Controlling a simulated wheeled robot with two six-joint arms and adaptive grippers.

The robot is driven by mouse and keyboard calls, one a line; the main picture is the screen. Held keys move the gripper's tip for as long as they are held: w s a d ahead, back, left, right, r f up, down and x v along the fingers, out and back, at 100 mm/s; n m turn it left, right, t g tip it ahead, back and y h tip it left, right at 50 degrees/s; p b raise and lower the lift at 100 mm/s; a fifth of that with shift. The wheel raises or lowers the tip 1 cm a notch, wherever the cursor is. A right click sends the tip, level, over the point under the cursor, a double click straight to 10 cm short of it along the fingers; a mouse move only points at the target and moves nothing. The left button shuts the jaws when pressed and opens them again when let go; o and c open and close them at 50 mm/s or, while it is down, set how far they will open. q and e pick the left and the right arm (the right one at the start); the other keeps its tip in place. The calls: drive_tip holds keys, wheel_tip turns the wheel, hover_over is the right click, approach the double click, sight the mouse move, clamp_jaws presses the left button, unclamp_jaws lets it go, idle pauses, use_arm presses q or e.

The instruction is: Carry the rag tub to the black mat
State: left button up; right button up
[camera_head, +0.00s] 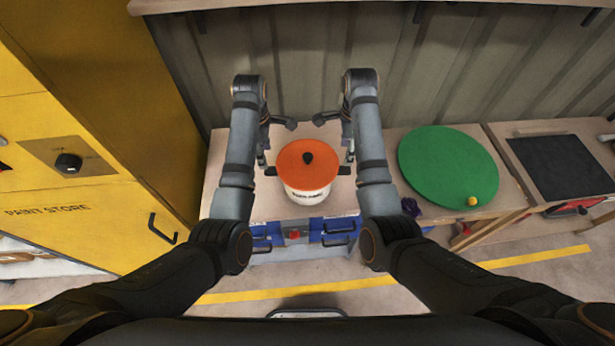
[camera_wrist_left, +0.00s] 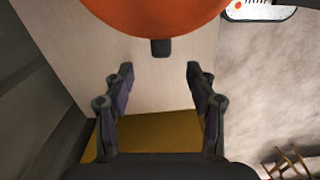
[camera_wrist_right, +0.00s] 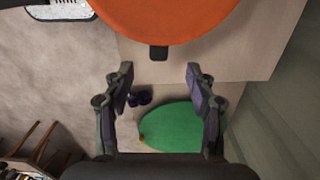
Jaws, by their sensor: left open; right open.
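The rag tub (camera_head: 306,190) is a white pot with an orange lid, a black knob and a black handle on each side. It stands on a light worktop over blue drawers. My left gripper (camera_head: 264,150) is open at its left side, and my right gripper (camera_head: 347,150) is open at its right side. In the left wrist view, one handle (camera_wrist_left: 160,47) lies just beyond the open fingertips (camera_wrist_left: 160,72). The right wrist view shows the other handle (camera_wrist_right: 158,53) likewise beyond the fingertips (camera_wrist_right: 160,72). The black mat (camera_head: 565,167) lies on the far right bench.
A large green disc (camera_head: 445,165) with a small yellow ball (camera_head: 472,201) lies between tub and mat. A purple object (camera_head: 410,207) sits beside it. A yellow paint store cabinet (camera_head: 70,190) stands left. A ribbed wall (camera_head: 300,60) closes the back. The floor in front is clear.

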sight(269, 169)
use_arm(q)
drive_tip(key=shift+w+d+r, duration=0.1)
drive_tip(key=shift+d+r, duration=0.05)
drive_tip(key=shift+r, duration=0.15)
drive_tip(key=shift+s+r, duration=0.15)
drive_tip(key=shift+s, duration=0.1)
wheel_tip(269, 169, down, 11)
drive_tip(key=shift+w+r, duration=0.1)
drive_tip(key=shift+r, duration=0.05)
use_arm(e)
wheel_tip(269, 169, down, 10)
drive_tip(key=shift+a+r, duration=0.1)
drive_tip(key=shift+a, duration=0.05)
drive_tip(key=shift+s, duration=0.1)
use_arm(q)
clamp_jaws()
use_arm(e)
clamp_jaws()
